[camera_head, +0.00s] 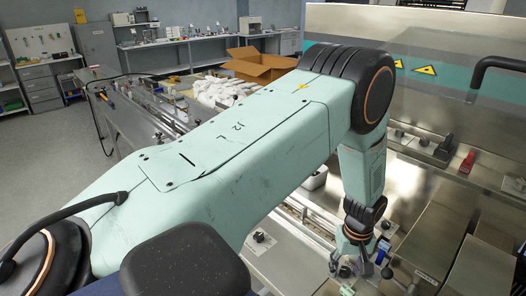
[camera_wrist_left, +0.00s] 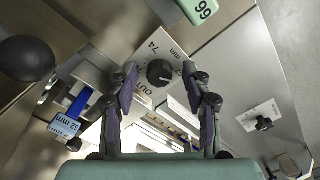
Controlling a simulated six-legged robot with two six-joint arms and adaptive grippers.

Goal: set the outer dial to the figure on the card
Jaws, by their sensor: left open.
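The outer dial (camera_wrist_left: 160,72) is a black round knob on a pale plate marked "OUT" and "74 mm" in the left wrist view. A small card (camera_wrist_left: 64,125) in a blue clip stands left of it; its tilted print looks like "92 mm", but is too small to be sure. My left gripper (camera_wrist_left: 160,76) is open, with one finger on each side of the knob in this view; I cannot tell whether they touch it. The left gripper also shows at lower right in the head view (camera_head: 357,266), hiding the dial there. My right gripper is not in view.
A second black knob (camera_wrist_left: 263,124) sits on another pale plate to the right. In the head view, a red-handled part (camera_head: 468,160) and metal covers (camera_head: 430,240) lie right of my arm.

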